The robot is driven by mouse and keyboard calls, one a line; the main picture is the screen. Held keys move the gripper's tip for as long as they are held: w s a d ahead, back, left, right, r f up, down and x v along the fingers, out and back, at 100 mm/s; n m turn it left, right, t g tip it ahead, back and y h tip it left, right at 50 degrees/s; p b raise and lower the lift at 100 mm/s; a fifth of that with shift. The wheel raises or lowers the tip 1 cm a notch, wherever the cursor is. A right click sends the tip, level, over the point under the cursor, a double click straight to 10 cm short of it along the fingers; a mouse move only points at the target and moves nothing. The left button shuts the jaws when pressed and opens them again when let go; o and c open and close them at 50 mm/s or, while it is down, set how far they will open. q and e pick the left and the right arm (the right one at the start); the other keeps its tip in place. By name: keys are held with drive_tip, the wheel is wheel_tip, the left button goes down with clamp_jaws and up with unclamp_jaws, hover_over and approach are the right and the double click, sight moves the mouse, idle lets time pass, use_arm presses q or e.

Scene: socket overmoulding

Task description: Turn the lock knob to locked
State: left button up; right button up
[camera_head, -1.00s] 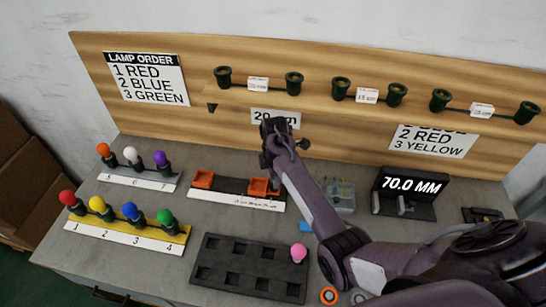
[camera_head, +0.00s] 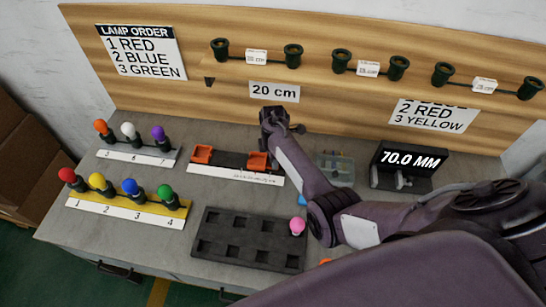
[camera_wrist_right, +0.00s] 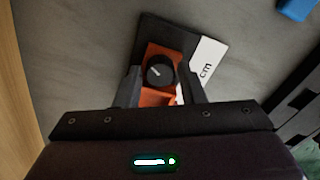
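The lock knob (camera_wrist_right: 160,72) is a round black knob with a white pointer line, on an orange block. In the right wrist view the pointer lies slanted across its top. The orange block (camera_head: 258,161) sits at the right end of a dark rail with a white ruler strip (camera_head: 235,176). My right gripper (camera_head: 273,140) is over this block and hides the knob in the head view. In the wrist view its two fingers (camera_wrist_right: 159,86) are apart, one on each side of the block; contact with the knob cannot be told. My left gripper is not in view.
Another orange block (camera_head: 203,154) sits at the rail's left end. Numbered lamps (camera_head: 130,187) stand left, a dark socket tray (camera_head: 250,239) in front. A clear box (camera_head: 336,168) and the 70.0 MM gauge (camera_head: 408,160) stand right. The shelf board (camera_head: 340,68) is behind.

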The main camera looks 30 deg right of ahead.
drive_tip(key=c, duration=0.7)
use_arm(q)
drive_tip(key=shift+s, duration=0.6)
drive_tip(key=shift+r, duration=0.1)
use_arm(e)
drive_tip(key=shift+r, duration=0.1)
drive_tip(key=m+p, duration=0.1)
drive_tip(key=m, duration=0.3)
drive_tip(key=shift+p, duration=0.35)
use_arm(q)
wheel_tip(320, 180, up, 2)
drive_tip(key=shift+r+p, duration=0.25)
drive_tip(key=shift+p, duration=0.3)
use_arm(e)
drive_tip(key=m, duration=0.5)
drive_tip(key=o, duration=0.7)
